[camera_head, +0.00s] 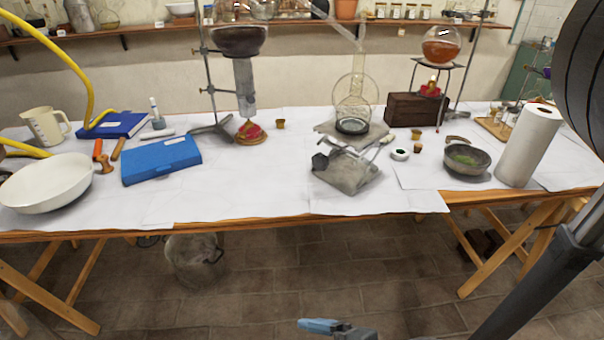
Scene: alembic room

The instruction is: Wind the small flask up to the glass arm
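The small flask (355,92) is clear, round-bellied glass with a tall neck and stands upright on the jack's top plate. The lab jack (346,176) is grey metal and stands near the front table edge, with a dark knob (320,161) at its left. The glass arm (338,24) slopes down to the right from the still and ends at or just above the flask's neck; I cannot tell whether they touch. My gripper (336,328) shows only partly at the bottom edge, in front of and below the table, away from the jack. Its opening is unclear.
A still on a stand (208,80) is left of the jack. A blue book (161,160) lies left. The floor in front is clear.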

